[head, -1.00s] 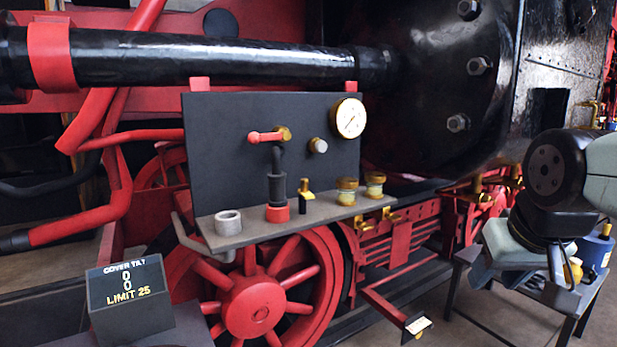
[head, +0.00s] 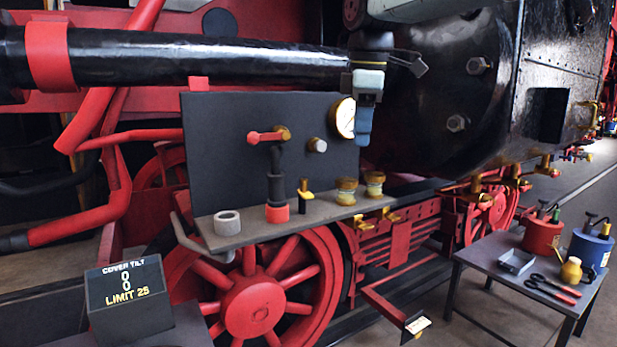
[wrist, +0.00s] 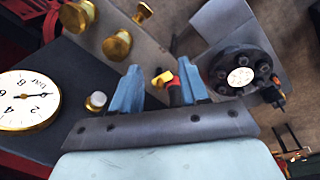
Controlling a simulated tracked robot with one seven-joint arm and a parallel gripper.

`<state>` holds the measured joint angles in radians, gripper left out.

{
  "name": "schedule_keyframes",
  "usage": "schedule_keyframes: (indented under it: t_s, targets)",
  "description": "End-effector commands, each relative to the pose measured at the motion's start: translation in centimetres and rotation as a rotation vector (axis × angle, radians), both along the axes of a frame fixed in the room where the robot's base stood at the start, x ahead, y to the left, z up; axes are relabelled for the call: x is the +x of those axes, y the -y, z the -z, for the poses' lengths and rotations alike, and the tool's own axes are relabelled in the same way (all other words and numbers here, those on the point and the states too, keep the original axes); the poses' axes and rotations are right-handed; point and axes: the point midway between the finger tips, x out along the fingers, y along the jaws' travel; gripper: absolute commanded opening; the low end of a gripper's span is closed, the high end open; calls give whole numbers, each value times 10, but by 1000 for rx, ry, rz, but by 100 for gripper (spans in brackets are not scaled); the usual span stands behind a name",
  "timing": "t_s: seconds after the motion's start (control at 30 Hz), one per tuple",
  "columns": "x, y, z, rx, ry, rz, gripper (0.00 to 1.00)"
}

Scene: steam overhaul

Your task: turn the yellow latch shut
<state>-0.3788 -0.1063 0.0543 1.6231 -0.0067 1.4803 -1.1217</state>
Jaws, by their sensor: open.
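The yellow latch (head: 304,196) is a small yellow lever on a dark post, on the grey shelf in the head view, pointing right. My gripper (head: 364,138) is up and to its right, pointing down in front of the gauge, clear of the shelf. In the wrist view my gripper (wrist: 160,68) has two blue fingers spread apart and nothing held. A yellow piece (wrist: 162,77), which looks like the latch, shows between and beyond the fingers. The latch's lower part is hard to make out there.
The gauge (head: 345,118) stands at the panel's right edge, beside my gripper. Two brass-capped jars (head: 346,191) and a black pipe with a red base (head: 277,212) flank the latch. A dark panel (head: 225,130) rises behind. A tool table (head: 480,265) stands at right.

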Motion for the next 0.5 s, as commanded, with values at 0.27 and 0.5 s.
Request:
schedule_keyframes:
  t_s: [0.27,0.5]
  targets:
    - [35,-84,-21,-70,-81,-458,44]
    - [42,-114,-26,-89,-111,-632,44]
